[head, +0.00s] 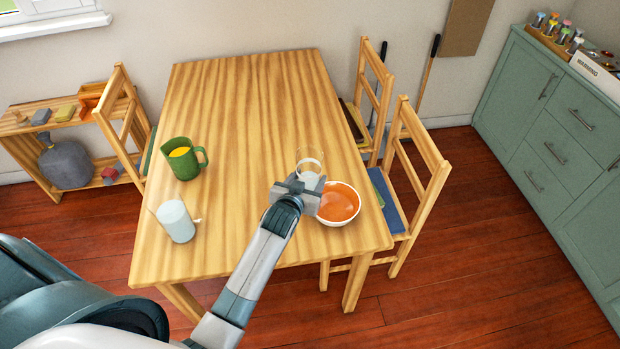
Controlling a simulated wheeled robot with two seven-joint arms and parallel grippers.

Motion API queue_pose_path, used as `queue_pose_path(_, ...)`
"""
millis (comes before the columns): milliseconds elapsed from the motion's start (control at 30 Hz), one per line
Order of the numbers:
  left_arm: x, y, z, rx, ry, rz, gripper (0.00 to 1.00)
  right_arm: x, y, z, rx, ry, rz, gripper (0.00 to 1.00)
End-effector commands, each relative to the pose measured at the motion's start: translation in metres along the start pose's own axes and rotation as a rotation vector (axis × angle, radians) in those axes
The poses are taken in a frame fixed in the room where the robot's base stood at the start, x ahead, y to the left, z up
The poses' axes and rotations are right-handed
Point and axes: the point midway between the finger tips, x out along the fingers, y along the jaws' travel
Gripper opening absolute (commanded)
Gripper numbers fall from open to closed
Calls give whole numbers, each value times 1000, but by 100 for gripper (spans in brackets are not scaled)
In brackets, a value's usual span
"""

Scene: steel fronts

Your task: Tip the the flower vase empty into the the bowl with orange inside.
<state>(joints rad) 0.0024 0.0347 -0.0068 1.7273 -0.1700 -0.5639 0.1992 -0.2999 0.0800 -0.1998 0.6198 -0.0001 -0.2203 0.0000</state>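The flower vase (311,155) is a clear glass vessel with something whitish low inside. It stands about upright at the far left edge of the bowl with orange inside (338,204), a white bowl with an orange interior near the table's right front. My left gripper (304,183) reaches in from the lower left and appears shut on the vase. Its grey fingers hide the vase's lower part. I cannot tell whether the vase touches the table. My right gripper is not in view.
The wooden table (245,110) also bears a green jug (182,160) with yellow contents and a whitish mug (176,222) at the left. Its far half is clear. Chairs stand at the right (425,185) and left (122,125). Green cabinets (550,150) line the right wall.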

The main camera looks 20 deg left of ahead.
Motion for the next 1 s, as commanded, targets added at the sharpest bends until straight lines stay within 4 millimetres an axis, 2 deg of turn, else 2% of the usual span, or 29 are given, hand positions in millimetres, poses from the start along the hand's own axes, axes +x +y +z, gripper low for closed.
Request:
queue_pose_path(400, 5, -16, 12, 155, 3, -63, 22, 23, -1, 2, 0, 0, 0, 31)
queue_pose_path(1000, 6, -18, 13, 180, 2, -75, 22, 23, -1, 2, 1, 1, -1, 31)
